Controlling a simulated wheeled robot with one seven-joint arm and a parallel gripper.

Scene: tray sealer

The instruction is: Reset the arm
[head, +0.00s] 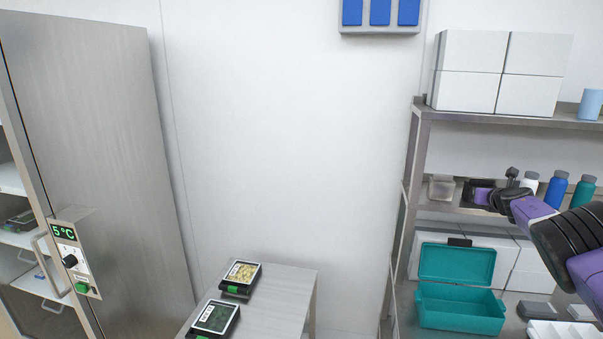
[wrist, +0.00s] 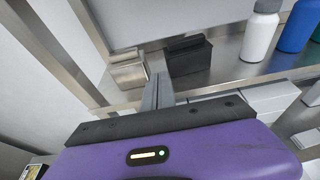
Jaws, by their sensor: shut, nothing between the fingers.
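My arm (head: 535,212) reaches in from the right edge of the head view, in front of the steel shelf rack. My gripper (wrist: 158,88) shows in the wrist view with its grey fingers together and nothing between them. In the head view its purple body is small and its fingers cannot be made out. The fingers point towards a shelf that holds a black box (wrist: 190,58) and a small see-through container (wrist: 128,73). How far apart they are cannot be told.
Bottles (head: 556,189) stand on the shelf right of my gripper. A teal open box (head: 460,308) sits below. A steel table (head: 280,290) holds two filled trays (head: 241,277). A steel cabinet (head: 95,130) stands left.

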